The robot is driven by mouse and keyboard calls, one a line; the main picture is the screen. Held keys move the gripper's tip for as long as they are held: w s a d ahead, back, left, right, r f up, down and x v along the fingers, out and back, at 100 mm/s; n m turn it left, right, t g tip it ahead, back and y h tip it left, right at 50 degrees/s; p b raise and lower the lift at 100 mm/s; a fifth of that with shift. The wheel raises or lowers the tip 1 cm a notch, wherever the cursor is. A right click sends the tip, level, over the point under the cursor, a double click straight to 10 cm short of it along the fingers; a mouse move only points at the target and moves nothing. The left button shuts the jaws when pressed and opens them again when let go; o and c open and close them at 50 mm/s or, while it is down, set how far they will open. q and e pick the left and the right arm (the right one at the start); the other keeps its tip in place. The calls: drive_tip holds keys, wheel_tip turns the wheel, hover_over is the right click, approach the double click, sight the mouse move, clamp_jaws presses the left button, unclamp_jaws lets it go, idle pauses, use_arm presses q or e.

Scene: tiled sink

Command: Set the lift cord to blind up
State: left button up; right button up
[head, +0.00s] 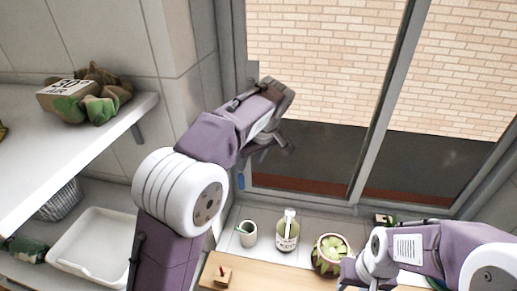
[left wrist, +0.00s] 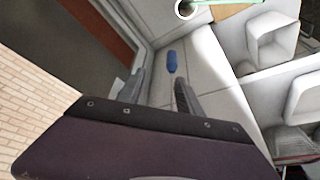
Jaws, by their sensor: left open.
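The lift cord's blue pull (head: 241,181) hangs at the left side of the window frame, low down near the sill. It also shows as a small blue piece in the left wrist view (left wrist: 172,62), just beyond and between my fingertips. The cord itself is too thin to make out. My left gripper (head: 265,148) is open and empty, in front of the window's lower left corner and above the blue pull, apart from it. Its two fingers also show in the left wrist view (left wrist: 153,90). My right gripper is partly visible at the lower right; its jaws cannot be made out.
A cup (head: 247,234), a jar (head: 287,236) and a potted succulent (head: 330,254) stand below the window. A wooden board (head: 265,275) lies in front. At left, a shelf (head: 70,150) holds a box and green items, with a white tray (head: 92,250) below.

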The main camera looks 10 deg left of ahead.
sight(240, 177)
use_arm(q)
drive_tip(key=x, duration=0.2)
drive_tip(key=p+x, duration=0.1)
drive_tip(key=x, duration=0.2)
drive_tip(key=s+p+x, duration=0.1)
drive_tip(key=x, duration=0.2)
drive_tip(key=shift+a+f, duration=0.25)
drive_tip(key=shift+a, duration=0.2)
drive_tip(key=shift+a+f, duration=0.1)
drive_tip(key=shift+s+a+r, duration=0.15)
drive_tip(key=shift+s+r, duration=0.05)
drive_tip(key=shift+s, duration=0.5)
drive_tip(key=c, duration=0.5)
clamp_jaws()
drive_tip(key=shift+w, duration=0.25)
use_arm(e)
drive_tip(key=s+r, duration=0.2)
drive_tip(key=shift+a+r, duration=0.35)
